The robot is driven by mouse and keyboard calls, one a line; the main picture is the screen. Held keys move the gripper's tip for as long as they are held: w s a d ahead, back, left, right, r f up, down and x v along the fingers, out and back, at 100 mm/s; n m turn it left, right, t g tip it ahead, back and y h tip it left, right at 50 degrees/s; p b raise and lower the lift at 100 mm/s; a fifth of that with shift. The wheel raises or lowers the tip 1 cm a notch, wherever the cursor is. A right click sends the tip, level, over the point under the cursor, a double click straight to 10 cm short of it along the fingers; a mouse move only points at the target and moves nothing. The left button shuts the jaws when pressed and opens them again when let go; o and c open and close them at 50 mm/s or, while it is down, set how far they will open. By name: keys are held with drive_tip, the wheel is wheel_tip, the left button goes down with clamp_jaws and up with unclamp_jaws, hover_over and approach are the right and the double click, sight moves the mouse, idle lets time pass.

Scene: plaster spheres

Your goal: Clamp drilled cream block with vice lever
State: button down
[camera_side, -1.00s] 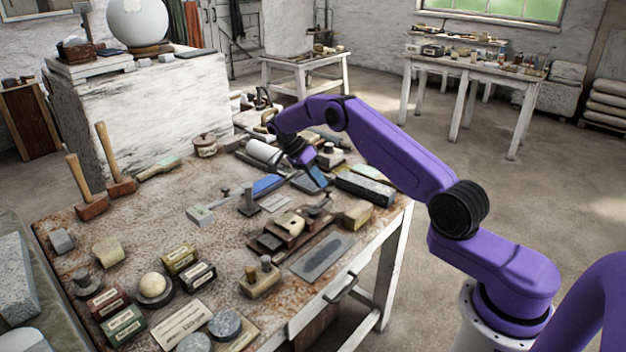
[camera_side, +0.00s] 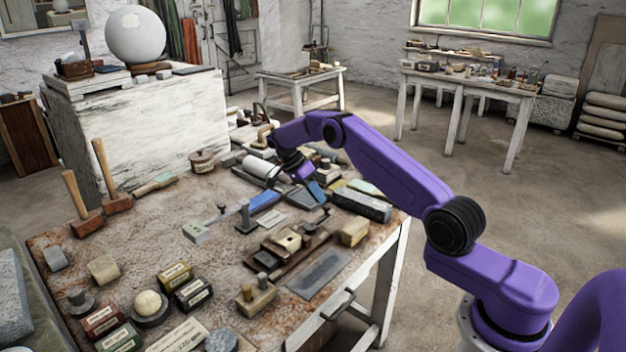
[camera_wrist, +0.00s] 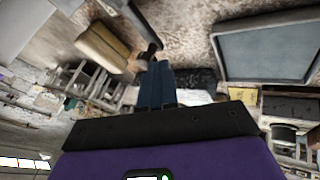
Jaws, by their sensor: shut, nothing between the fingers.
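The drilled cream block (camera_side: 288,240) sits in the small brown wooden vice (camera_side: 272,257) on the bench, with a dark hole in its top. The vice lever (camera_side: 322,216) is a dark handle with a knob, to the right of the block. My gripper (camera_side: 317,194) is shut and empty, its blue fingers pointing down just above and behind the lever's knob in the side view. In the wrist view the closed fingertips (camera_wrist: 158,66) are close to a dark knobbed rod. I cannot tell whether they touch it.
A yellowish block (camera_side: 353,232) and a dark stone bar (camera_side: 361,205) lie to the right of the vice. A grey slab (camera_side: 318,273) lies in front. The bench is crowded with tools.

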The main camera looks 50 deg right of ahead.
wheel_tip(320, 180, up, 11)
drive_tip(key=w+a, duration=0.1)
drive_tip(key=w, duration=0.1)
drive_tip(key=shift+w, duration=0.25)
drive_tip(key=shift+a+f, duration=0.1)
drive_tip(key=shift+f, duration=0.05)
